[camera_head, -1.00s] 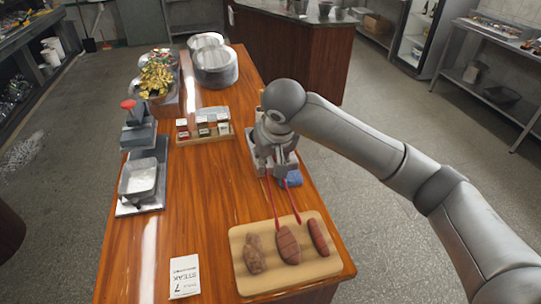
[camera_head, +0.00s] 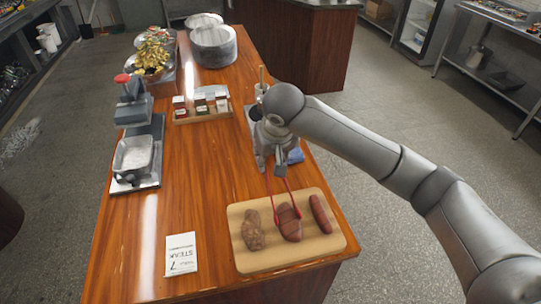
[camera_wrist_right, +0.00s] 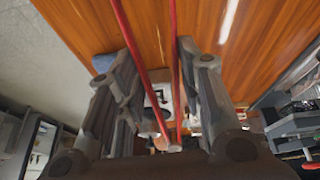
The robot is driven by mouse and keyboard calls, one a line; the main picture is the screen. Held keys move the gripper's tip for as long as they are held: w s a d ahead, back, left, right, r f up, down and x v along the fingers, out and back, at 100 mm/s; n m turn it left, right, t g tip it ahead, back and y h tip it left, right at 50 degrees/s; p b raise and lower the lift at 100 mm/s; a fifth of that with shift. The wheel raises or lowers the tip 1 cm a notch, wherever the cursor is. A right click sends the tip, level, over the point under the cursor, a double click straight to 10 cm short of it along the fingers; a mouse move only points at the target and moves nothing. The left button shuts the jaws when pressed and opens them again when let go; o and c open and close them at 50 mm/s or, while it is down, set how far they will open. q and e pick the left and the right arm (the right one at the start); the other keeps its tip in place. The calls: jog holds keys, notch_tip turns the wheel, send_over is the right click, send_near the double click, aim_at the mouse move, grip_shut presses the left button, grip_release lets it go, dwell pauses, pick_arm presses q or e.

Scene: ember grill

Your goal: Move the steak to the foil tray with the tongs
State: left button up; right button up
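The wooden board (camera_head: 262,262) at the near end of the table bears three pieces of meat. The middle one, a reddish-brown steak with grill marks (camera_head: 290,226), lies flat. Red tongs (camera_head: 268,184) reach down to it from my right gripper (camera_head: 279,162); their tips appear at either side of its upper part, but contact is unclear. My right gripper is shut on the tongs; in the right wrist view both red arms (camera_wrist_right: 136,50) run between its fingers. The silver foil tray (camera_head: 135,156) sits at the table's left edge. My left gripper is out of view.
A brown lumpy piece (camera_head: 253,231) lies left of the steak and a sausage (camera_head: 320,213) right of it. A "STEAK 7" card (camera_head: 181,254) lies left of the board. A spice rack (camera_head: 202,107) stands farther back. The table's middle is clear.

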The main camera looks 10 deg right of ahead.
dwell(0.3)
jog(key=shift+r, duration=0.1)
jog(key=c, duration=0.5)
jog(key=shift+r+p, duration=2.8)
jog(key=shift+r, duration=3.15)
